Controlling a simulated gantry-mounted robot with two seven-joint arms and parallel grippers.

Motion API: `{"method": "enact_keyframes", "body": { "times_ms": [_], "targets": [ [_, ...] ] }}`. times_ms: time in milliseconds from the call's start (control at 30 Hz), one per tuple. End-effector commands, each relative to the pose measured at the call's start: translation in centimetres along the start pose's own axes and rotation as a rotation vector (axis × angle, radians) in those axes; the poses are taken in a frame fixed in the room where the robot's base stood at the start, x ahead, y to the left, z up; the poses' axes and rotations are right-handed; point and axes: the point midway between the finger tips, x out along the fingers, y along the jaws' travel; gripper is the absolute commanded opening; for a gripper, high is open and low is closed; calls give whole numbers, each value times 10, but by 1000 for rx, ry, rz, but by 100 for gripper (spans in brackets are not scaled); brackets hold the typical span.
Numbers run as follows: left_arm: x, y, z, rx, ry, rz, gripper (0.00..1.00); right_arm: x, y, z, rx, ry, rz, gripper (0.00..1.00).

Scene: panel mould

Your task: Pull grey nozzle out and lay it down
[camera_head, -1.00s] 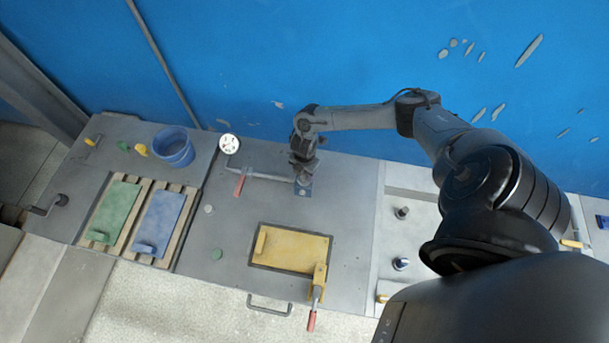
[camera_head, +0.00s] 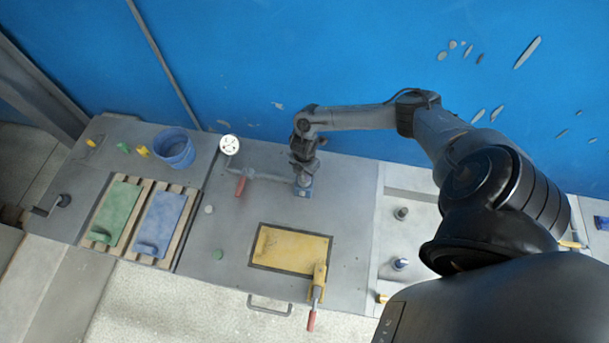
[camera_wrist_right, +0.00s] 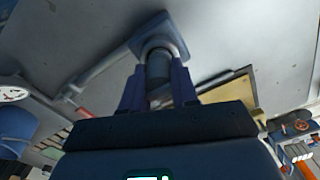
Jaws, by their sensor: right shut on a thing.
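The grey nozzle (camera_wrist_right: 158,65) shows in the right wrist view as a short grey cylinder between the fingers. Its far end meets a square blue-grey base (camera_wrist_right: 146,37) on the table; I cannot tell whether it is still seated there. My right gripper (camera_wrist_right: 158,88) is shut on the nozzle, one dark finger on each side. In the head view the right gripper (camera_head: 303,175) points down over the blue base (camera_head: 303,191) and hides the nozzle. My left gripper is not in view.
A red-handled clamp (camera_head: 240,186) and a round gauge (camera_head: 229,145) are left of the gripper. A yellow panel (camera_head: 290,250) lies in front. A blue bucket (camera_head: 175,147) and green (camera_head: 113,213) and blue (camera_head: 160,223) panels are farther left. Bare table lies around the base.

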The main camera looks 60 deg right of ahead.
Motion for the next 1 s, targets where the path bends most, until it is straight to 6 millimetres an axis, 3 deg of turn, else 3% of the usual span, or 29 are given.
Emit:
{"method": "enact_keyframes", "body": {
  "times_ms": [700, 1000],
  "targets": [
    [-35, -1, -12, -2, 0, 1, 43, -38, 0, 0, 0, 0, 0, 0],
    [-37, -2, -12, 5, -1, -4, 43, -40, 0, 0, 0, 0, 0, 0]
  ]
}}
